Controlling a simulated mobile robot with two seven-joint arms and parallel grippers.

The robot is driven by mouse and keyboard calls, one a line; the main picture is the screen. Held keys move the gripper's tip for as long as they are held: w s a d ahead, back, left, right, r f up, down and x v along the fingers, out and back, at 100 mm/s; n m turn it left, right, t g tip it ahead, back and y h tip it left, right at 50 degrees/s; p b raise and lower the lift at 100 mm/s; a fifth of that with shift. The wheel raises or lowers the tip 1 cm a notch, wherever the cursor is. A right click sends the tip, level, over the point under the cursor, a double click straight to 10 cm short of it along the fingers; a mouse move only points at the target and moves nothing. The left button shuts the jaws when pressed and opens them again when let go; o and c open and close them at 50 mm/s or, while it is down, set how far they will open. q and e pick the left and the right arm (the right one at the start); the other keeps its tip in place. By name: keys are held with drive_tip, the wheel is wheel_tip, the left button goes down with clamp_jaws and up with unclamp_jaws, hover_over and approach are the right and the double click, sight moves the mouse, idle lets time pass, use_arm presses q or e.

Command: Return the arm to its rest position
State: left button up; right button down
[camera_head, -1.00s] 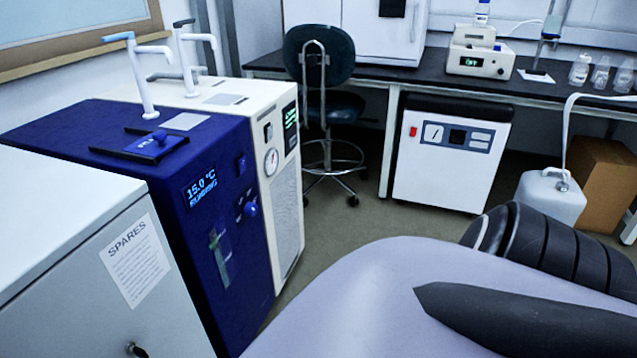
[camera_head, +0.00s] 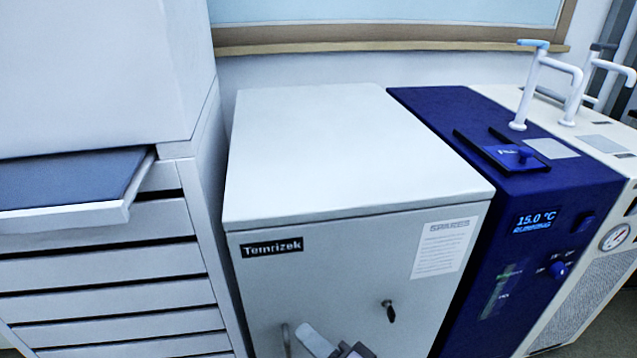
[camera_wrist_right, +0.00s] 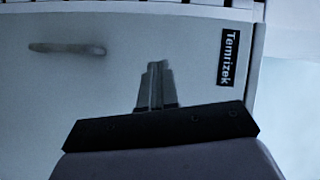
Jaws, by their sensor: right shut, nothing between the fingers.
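My right gripper (camera_head: 318,340) shows at the bottom edge of the head view, in front of the grey Temrizek cabinet (camera_head: 350,265). In the right wrist view its fingers (camera_wrist_right: 157,72) are together and empty. They point toward the cabinet front (camera_wrist_right: 180,50), with the bar handle (camera_wrist_right: 67,48) to their left and the name label (camera_wrist_right: 228,58) to their right. I cannot tell the exact gap, but nothing is held. Most of the right arm is out of the head view. My left gripper is in neither view now.
A drawer unit (camera_head: 110,290) stands left of the cabinet, with a shallow drawer or shelf (camera_head: 70,190) sticking out above. A key (camera_head: 389,311) projects from the cabinet door. A blue chiller (camera_head: 540,190) with a tap stands close on the right, beside a cream unit (camera_head: 610,280).

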drive_tip(key=s+d+f+n+g+h, duration=0.1)
drive_tip(key=s+d+f+n+h, duration=0.25)
drive_tip(key=d, duration=0.35)
drive_tip(key=s+d+f+n+h, duration=0.2)
drive_tip(key=s+d+f+h, duration=0.1)
drive_tip(key=d+f, duration=0.3)
drive_tip(key=s+d+f+n+g+h, duration=0.1)
drive_tip(key=s+d+f+n+h, duration=0.25)
drive_tip(key=d, duration=0.45)
wheel_tip(320, 180, up, 15)
drive_tip(key=d+p, duration=0.1)
drive_tip(key=p, duration=1.6)
drive_tip(key=shift+s, duration=0.4)
